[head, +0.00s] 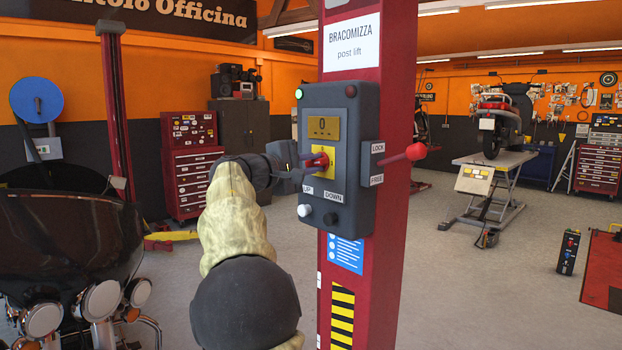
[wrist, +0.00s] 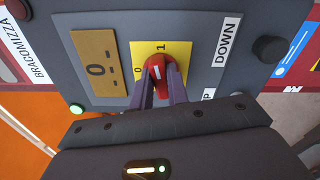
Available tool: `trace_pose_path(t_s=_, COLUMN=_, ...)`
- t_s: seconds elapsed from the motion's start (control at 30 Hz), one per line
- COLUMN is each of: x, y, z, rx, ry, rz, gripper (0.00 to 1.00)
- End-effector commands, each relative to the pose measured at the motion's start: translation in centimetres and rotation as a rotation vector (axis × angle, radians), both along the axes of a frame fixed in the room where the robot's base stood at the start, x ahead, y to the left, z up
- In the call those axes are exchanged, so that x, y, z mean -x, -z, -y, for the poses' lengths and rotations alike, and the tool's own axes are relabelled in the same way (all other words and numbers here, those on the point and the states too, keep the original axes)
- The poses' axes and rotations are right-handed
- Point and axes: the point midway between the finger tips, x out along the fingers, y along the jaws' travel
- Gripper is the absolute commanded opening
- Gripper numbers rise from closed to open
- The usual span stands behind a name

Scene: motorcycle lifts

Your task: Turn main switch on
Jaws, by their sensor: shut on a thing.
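The main switch is a red knob (head: 322,160) on a yellow plate (head: 326,174) on the grey control box (head: 348,133). In the wrist view, the red knob (wrist: 158,70) sits between my two fingers, and the yellow plate (wrist: 140,50) carries the marks 0 and 1. My gripper (head: 308,163) reaches in from the left and is shut on the knob; it also shows in the wrist view (wrist: 161,84). The knob looks turned toward the 1, though the fingers hide part of it. The display (head: 323,127) reads 0. A green lamp (head: 299,93) is lit.
The box is on a red lift post (head: 395,60). Below the knob are a white UP button (head: 304,210) and a black DOWN button (head: 331,219). A red lock lever (head: 410,154) sticks out right. A dark motorcycle (head: 65,240) stands close on the left.

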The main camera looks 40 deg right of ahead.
Motion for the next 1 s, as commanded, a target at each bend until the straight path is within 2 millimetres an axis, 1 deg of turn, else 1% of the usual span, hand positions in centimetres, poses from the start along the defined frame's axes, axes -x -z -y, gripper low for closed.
trace_pose_path(t_s=0.03, x=-0.07, y=0.56, z=-0.06, rx=-0.004, ry=0.0, rz=0.038, gripper=0.0)
trace_pose_path(t_s=0.33, x=-0.02, y=0.4, z=-0.01, rx=-0.018, ry=0.0, rz=0.204, gripper=0.0)
trace_pose_path(t_s=0.53, x=-0.01, y=0.3, z=0.01, rx=-0.021, ry=0.001, rz=0.243, gripper=0.0)
trace_pose_path(t_s=0.9, x=-0.02, y=0.28, z=0.01, rx=-0.023, ry=0.002, rz=0.249, gripper=0.0)
trace_pose_path(t_s=0.93, x=-0.01, y=0.29, z=0.01, rx=-0.023, ry=0.002, rz=0.249, gripper=0.18)
trace_pose_path(t_s=1.0, x=-0.01, y=0.28, z=0.01, rx=-0.022, ry=0.001, rz=0.249, gripper=0.32)
